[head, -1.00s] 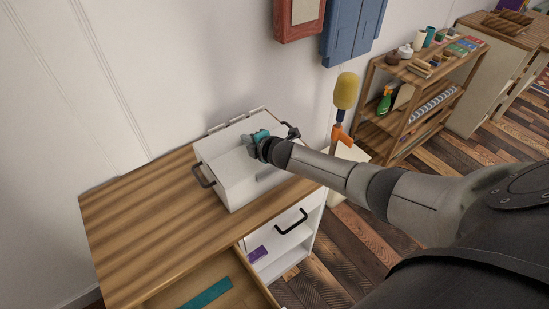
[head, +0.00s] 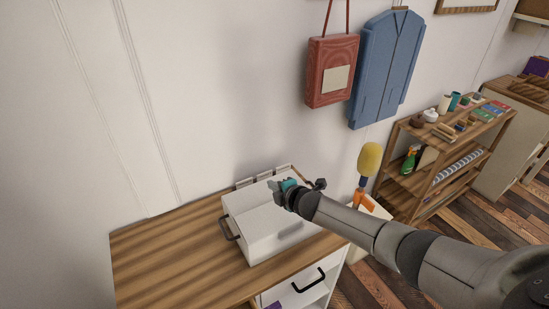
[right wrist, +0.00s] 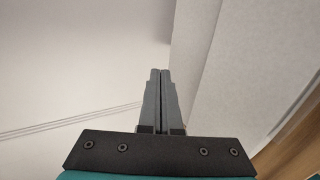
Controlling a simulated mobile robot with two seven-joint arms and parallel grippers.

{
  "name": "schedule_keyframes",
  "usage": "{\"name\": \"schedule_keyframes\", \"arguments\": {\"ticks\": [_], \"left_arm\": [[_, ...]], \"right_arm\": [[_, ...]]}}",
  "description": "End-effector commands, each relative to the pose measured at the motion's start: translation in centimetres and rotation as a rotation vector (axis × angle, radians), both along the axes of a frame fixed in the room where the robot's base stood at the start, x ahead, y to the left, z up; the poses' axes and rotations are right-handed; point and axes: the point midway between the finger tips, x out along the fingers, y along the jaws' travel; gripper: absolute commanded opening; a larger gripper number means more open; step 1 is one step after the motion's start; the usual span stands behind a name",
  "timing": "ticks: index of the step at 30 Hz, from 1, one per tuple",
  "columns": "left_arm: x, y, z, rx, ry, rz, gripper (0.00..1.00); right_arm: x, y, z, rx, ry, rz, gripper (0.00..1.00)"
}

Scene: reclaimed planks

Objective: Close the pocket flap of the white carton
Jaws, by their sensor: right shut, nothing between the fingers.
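The white carton (head: 254,222) stands on the wooden top of a cabinet, against the wall. It has a dark handle on its left side and a hinge-like row along its back edge. My right gripper (head: 277,188) is over the back part of the carton, its fingers shut and empty. The right wrist view shows the two fingers (right wrist: 161,95) pressed together, with a pale surface ahead and a white wall-like panel to the right. I cannot make out the pocket flap as a separate piece, and my arm hides the carton's right back part. My left gripper is not in view.
The cabinet's wooden top (head: 165,260) is clear left of the carton. A yellow-headed tool (head: 369,159) stands just right of the carton. A red bag (head: 331,75) and a blue garment-shaped item (head: 386,70) hang above. A wooden shelf (head: 452,165) stands farther right.

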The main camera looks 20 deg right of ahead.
Motion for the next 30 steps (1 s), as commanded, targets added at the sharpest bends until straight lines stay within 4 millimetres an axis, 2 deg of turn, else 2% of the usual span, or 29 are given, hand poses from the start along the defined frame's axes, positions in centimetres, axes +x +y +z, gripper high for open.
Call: {"name": "schedule_keyframes", "arguments": {"ticks": [1,9,18,23,26,30], "left_arm": [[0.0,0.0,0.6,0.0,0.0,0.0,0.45],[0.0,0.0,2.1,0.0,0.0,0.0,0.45],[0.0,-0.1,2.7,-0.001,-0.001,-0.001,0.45],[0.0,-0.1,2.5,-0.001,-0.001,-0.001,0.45],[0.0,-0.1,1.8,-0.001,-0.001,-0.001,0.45],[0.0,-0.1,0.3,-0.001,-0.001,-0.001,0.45]], "right_arm": [[-0.1,-0.1,1.4,-0.002,-0.004,0.002,0.0],[-0.6,-0.1,5.8,-0.002,-0.004,0.002,0.0],[-1.1,-0.1,9.1,-0.001,-0.002,0.002,0.0],[-1.5,0.3,9.0,0.027,0.007,0.008,0.0],[-2.6,1.5,7.4,0.12,0.029,0.027,0.0],[-5.0,4.0,4.9,0.359,0.061,0.056,0.0]]}}
